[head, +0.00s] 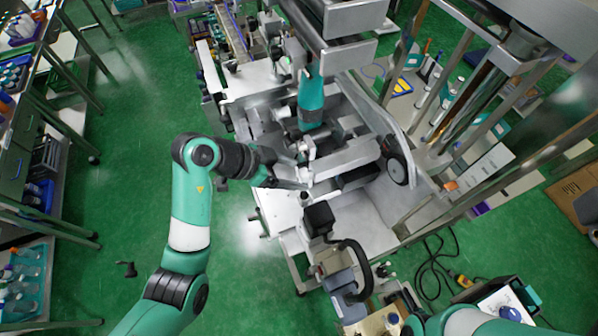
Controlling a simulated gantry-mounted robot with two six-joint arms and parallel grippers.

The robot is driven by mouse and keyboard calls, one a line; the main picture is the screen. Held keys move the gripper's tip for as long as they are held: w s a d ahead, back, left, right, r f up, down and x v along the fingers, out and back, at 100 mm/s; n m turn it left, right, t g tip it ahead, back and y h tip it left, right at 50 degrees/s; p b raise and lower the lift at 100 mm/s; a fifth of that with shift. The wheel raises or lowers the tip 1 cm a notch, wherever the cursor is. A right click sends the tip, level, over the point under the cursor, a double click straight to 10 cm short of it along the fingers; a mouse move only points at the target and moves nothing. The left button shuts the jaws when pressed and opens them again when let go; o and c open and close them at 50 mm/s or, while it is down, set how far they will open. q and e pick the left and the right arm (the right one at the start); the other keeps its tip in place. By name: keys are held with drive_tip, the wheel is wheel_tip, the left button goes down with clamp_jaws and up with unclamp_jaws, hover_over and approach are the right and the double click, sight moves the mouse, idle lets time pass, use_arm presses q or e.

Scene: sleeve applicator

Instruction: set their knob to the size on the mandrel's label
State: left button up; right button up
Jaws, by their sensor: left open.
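My left gripper (298,185) reaches in from the left over the front-left part of the sleeve applicator (355,215). It is open and looks empty. A small dark knob-like part (304,197) stands on the pale deck just by its fingertips; I cannot tell whether they touch. A black round dial or wheel (397,172) with a light hub sits on the machine's right side plate, apart from the gripper. A teal upright cylinder (311,100) stands behind the gripper. I cannot tell which part is the mandrel, and no label can be read. My right gripper is out of view.
A black box-like part (319,218) stands on the deck in front of the gripper. A metal frame (480,90) rises at the right. Shelves with bottles (22,285) line the far left. Cables (437,270) lie on the green floor. Open floor (120,170) spreads at the left.

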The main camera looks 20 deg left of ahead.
use_arm(q)
drive_tip(key=shift+x, duration=1.15)
clamp_jaws()
